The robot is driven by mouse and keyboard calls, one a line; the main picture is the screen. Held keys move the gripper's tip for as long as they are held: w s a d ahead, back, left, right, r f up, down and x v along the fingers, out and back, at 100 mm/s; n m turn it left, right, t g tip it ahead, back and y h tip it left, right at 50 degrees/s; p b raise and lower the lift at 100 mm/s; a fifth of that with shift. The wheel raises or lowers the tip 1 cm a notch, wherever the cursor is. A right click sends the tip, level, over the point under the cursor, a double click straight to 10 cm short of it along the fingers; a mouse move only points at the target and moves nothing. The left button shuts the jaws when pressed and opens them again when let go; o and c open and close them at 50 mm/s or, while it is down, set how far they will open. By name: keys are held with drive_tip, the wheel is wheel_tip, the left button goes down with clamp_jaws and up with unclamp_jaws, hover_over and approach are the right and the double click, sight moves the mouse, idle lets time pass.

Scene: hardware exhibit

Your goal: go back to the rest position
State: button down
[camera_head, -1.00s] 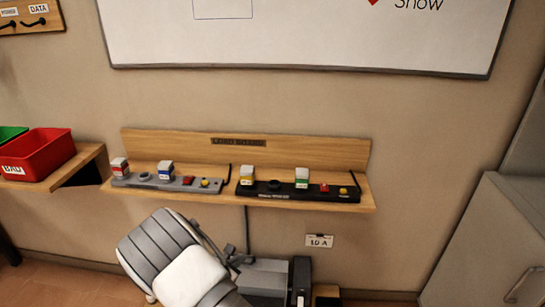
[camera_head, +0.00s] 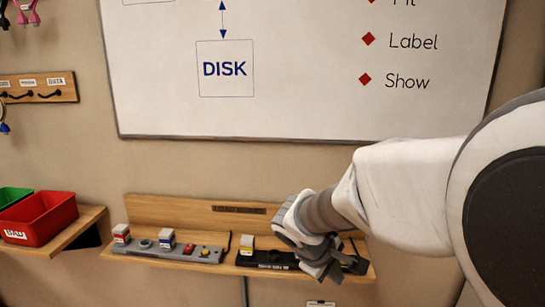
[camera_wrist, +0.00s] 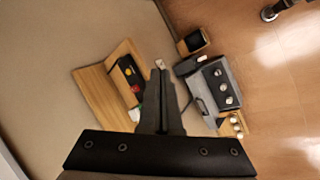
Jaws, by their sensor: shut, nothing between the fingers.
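My gripper (camera_head: 330,266) is in front of the right part of the wooden shelf in the head view, with my white arm reaching in from the right. In the wrist view its two fingers (camera_wrist: 161,70) are together and hold nothing. The wooden shelf (camera_head: 160,212) carries a grey panel (camera_head: 190,252) and a black panel (camera_head: 262,260). My gripper hides the right part of the black panel. In the wrist view the shelf (camera_wrist: 100,98) is left of the fingers.
A red bin (camera_head: 40,218) marked BAD and a green bin (camera_head: 12,196) stand on a side shelf at left. A whiteboard (camera_head: 300,90) hangs above. A grey device (camera_wrist: 212,85) is near the floor, right of the fingers in the wrist view.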

drive_tip(key=s+r+m+y+p, duration=0.2)
drive_tip(key=s+r+m, duration=0.2)
drive_tip(key=s, duration=0.5)
drive_tip(key=s+r+m+t+y+p, duration=0.1)
drive_tip(key=s+r+m+y+p, duration=0.1)
drive_tip(key=s+r, duration=0.6)
drive_tip(key=s+d+m+y, duration=0.1)
drive_tip(key=m, duration=0.1)
drive_tip(key=shift+s+r+m, duration=0.15)
drive_tip(key=shift+s+m, duration=0.1)
drive_tip(key=shift+m, duration=0.15)
idle(1.1)
